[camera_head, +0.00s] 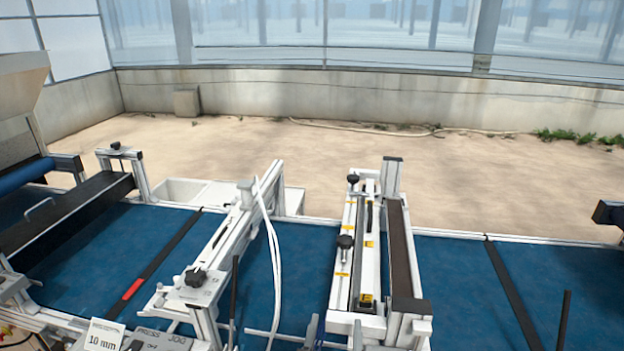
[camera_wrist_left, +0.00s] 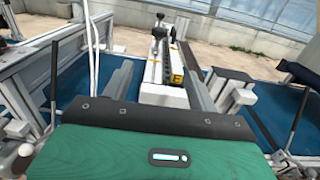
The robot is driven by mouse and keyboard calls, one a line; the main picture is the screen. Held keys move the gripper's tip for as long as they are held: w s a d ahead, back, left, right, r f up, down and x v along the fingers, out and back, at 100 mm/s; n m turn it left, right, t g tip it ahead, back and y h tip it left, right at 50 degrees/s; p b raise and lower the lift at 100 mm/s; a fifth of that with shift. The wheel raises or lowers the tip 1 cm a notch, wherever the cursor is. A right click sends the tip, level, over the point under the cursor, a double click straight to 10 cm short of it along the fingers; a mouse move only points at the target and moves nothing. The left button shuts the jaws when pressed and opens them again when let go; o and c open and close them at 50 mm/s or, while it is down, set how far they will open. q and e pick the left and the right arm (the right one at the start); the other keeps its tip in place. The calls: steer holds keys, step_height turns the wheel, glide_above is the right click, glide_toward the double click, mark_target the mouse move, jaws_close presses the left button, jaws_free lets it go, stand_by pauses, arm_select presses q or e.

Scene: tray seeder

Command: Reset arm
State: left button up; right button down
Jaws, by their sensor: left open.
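My left gripper (camera_head: 335,324) shows at the bottom middle of the head view, only its grey fingertips in frame. In the left wrist view, the open gripper (camera_wrist_left: 158,78) points toward the same white unit (camera_wrist_left: 163,95), which shows between and beyond the fingers. I cannot tell whether the fingers touch it. My right gripper is in neither view.
A blue conveyor belt (camera_head: 300,262) runs across below. A grey cross-frame with a black knob (camera_head: 195,277) and white hoses (camera_head: 268,225) stand left of the gripper. A dark bar (camera_head: 400,250) lies to its right. Beyond is open sandy floor (camera_head: 240,155).

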arm_select(q)
step_height(320, 180, down, 25)
steer(key=w+a+m+g, duration=0.1)
steer(key=w+a+m, duration=0.15)
steer(key=m, duration=1.15)
steer(key=s+a+f+m+g, duration=0.2)
steer(key=s+f+m, duration=0.15)
steer(key=f, duration=0.45)
steer(key=s+a+f+m+g+h, duration=0.1)
steer(key=s+a+f+m, duration=0.2)
steer(key=f, duration=0.4)
steer(key=s+a+f+m+g, duration=0.1)
steer(key=s+f+m+g, duration=0.2)
steer(key=f, duration=0.5)
steer(key=s+a+f+m+g+y, duration=0.1)
steer(key=s+a+f+m+g, duration=0.25)
steer(key=s+a+f, duration=0.35)
steer(key=s+a+f+m+g, duration=0.2)
steer(key=s+a+f+m, duration=0.25)
steer(key=s+f, duration=0.5)
steer(key=s+a+f+m+g+y, duration=0.1)
steer(key=s+a+f+m+g, duration=0.1)
steer(key=s+a, duration=0.3)
steer(key=s+a+f+m+g+y, duration=0.1)
steer(key=s+a+f, duration=0.4)
steer(key=s, duration=0.7)
steer(key=shift+a+m+g+y, duration=0.35)
steer(key=shift+m+g, duration=0.3)
steer(key=shift+m, duration=0.5)
